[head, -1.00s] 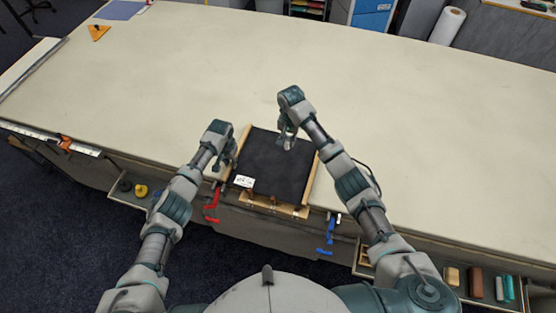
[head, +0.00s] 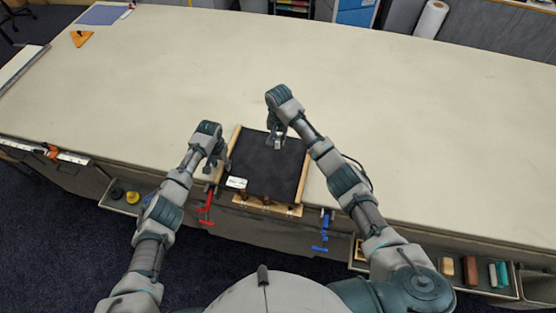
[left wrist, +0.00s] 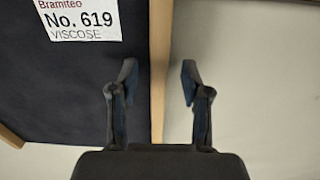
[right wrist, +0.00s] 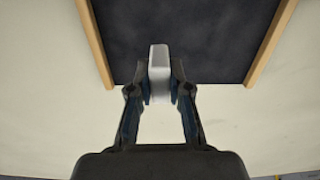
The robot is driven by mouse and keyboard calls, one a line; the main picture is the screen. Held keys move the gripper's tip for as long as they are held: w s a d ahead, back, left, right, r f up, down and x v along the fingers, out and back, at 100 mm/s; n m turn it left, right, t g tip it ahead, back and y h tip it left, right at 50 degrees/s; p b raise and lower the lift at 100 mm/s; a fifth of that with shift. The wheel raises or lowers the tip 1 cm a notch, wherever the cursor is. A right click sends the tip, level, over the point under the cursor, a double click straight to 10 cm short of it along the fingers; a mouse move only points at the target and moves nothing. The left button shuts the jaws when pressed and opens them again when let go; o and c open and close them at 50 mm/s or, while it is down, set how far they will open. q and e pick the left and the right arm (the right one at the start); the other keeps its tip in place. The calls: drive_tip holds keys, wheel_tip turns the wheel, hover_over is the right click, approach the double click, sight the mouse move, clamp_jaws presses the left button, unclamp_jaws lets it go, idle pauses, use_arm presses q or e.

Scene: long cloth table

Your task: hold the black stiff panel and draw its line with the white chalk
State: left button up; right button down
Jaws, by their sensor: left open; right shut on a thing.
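The black stiff panel (head: 265,170) lies on the table's front edge, with wooden strips along its sides and a white label (head: 236,182) at its near left corner. The label reads "No. 619 VISCOSE" in the left wrist view (left wrist: 78,20). My left gripper (head: 221,163) is open at the panel's left side; its fingers (left wrist: 158,80) stand either side of the wooden strip, and I cannot tell if they touch it. My right gripper (head: 277,142) is shut on the white chalk (right wrist: 159,72) near the panel's far edge. I cannot tell whether the chalk touches the panel. No line shows.
Red clamp (head: 207,200) and blue clamp (head: 324,230) hang at the table's front edge beside the panel. An open drawer (head: 440,272) with blocks is at the near right. The table (head: 400,110) is clear beyond and right of the panel.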

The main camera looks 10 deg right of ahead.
use_arm(q)
wheel_tip(320, 180, up, 11)
drive_tip(key=shift+w, duration=0.15)
